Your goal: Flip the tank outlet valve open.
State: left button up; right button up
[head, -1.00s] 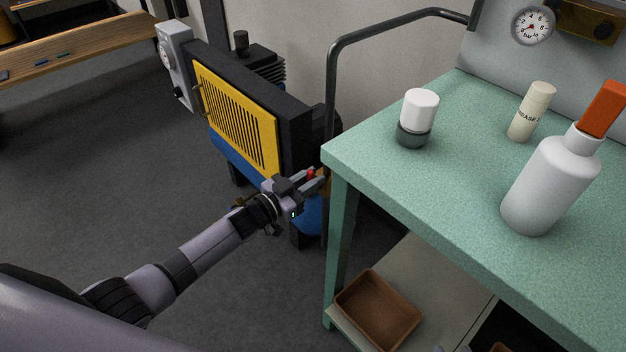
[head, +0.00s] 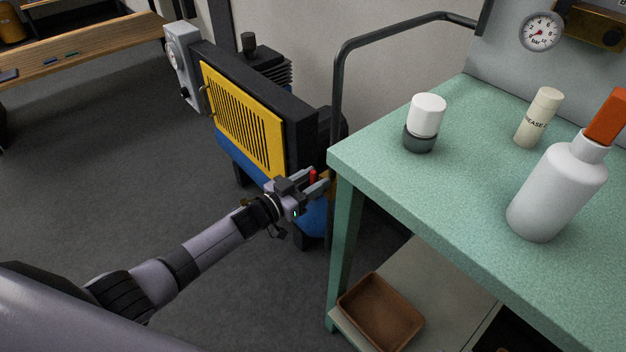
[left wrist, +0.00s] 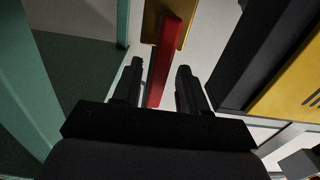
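The outlet valve's red lever (left wrist: 164,62) shows in the left wrist view, running from a brass body (left wrist: 186,22) at the top down between my two fingers. My left gripper (left wrist: 160,78) is open, one finger on each side of the lever, with gaps visible. In the head view the red lever (head: 313,177) shows small between the fingers of my left gripper (head: 318,181), beside the blue tank (head: 314,216). The tank is mostly hidden by the gripper, compressor and bench. My right gripper is in neither view.
The green bench (head: 400,200) stands close to the right of my left gripper, with a dark bent rail (head: 337,100) behind its corner. The yellow-grilled compressor (head: 243,118) stands just behind. A brown tray (head: 380,312) sits on the lower shelf. Open floor lies left.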

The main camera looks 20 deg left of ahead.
pick_arm(q)
jog(key=shift+d, duration=0.1)
jog(key=shift+s+a+r, duration=0.1)
jog(key=shift+s+a, duration=0.2)
jog(key=shift+s, duration=0.1)
jog(key=p+v, duration=0.2)
jog(key=v, duration=0.4)
jog(key=shift+s, duration=0.1)
